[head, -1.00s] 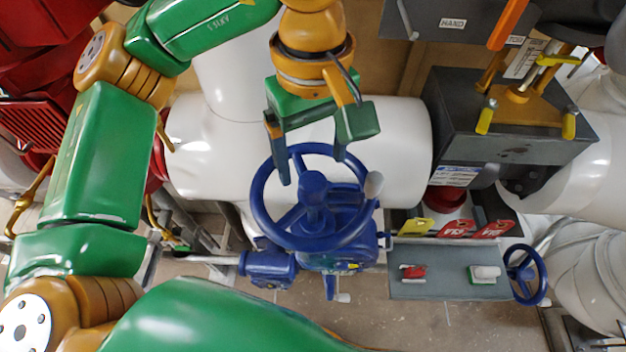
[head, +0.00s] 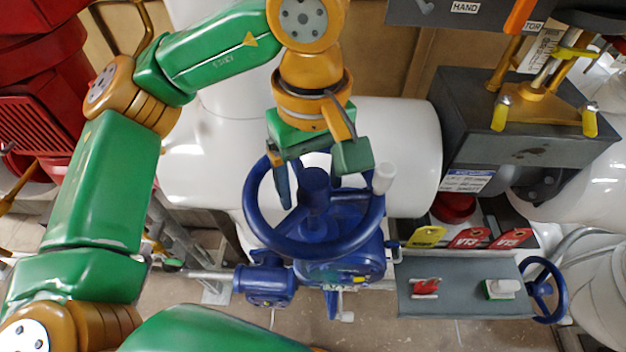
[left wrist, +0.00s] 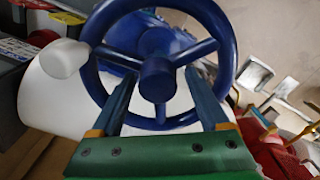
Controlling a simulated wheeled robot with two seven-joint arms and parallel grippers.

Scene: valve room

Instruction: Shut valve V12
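A large blue handwheel (head: 256,222) with a white knob (head: 384,178) on its rim sits on a blue valve body in the head view. My left gripper (head: 312,187) is over the wheel from above, its fingers apart and nothing held. In the left wrist view the wheel (left wrist: 232,50) fills the top middle, and the fingers reach toward its spokes on either side of the hub (left wrist: 157,80). Whether the fingertips touch the wheel or pass between spokes I cannot tell. My right gripper is not in view. I read no V12 label on this wheel.
A grey panel (head: 455,302) with red and white small handles stands right of the wheel. A yellow tag (head: 428,237) and red tags (head: 470,239) are above it. A smaller blue handwheel (head: 545,290) is further right. A white pipe (head: 405,150) runs behind.

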